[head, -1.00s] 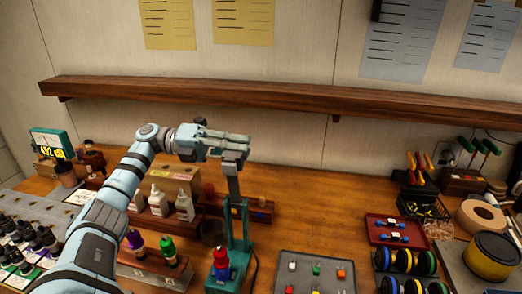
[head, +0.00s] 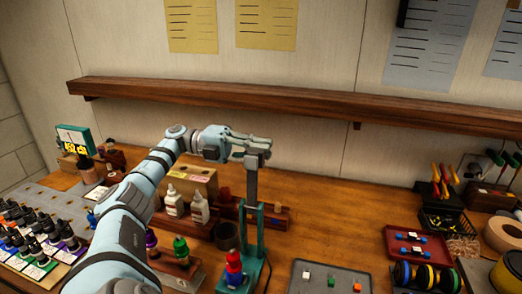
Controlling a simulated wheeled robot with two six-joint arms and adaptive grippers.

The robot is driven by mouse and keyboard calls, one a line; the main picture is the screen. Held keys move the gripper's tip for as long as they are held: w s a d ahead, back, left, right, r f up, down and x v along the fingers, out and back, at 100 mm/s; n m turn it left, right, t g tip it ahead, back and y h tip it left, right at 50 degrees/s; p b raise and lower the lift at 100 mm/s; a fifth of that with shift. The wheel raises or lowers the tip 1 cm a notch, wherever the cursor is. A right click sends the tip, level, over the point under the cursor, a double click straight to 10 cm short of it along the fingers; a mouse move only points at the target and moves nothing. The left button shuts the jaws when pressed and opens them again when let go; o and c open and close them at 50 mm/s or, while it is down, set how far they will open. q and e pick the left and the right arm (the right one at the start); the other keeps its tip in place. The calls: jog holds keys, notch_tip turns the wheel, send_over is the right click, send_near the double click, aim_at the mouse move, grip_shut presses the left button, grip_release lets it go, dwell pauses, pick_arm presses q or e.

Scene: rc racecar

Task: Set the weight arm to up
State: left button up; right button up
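The weight arm (head: 251,187) is a dark bar standing about upright on a teal stand (head: 248,235) in the middle of the head view. A dark grey block (head: 254,160) sits at its top end. My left gripper (head: 262,144) is at that top end, its fingers pointing right, over or against the block. Whether the fingers grip it or only touch it is unclear from this side. A red and blue piece (head: 234,268) stands on the front of the stand's base. My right gripper is out of view.
White bottles (head: 199,209) and a cardboard box (head: 192,180) stand behind my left arm. A grey tray with small coloured blocks (head: 331,280) lies front right, and a red tray (head: 416,245) farther right. A wooden shelf (head: 300,111) runs along the wall. Bare table lies right of the stand.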

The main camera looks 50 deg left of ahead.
pick_arm(q)
jog(key=o, duration=0.3)
jog(key=shift+f, duration=0.35)
jog(key=shift+o, duration=0.4)
jog(key=shift+a, duration=0.1)
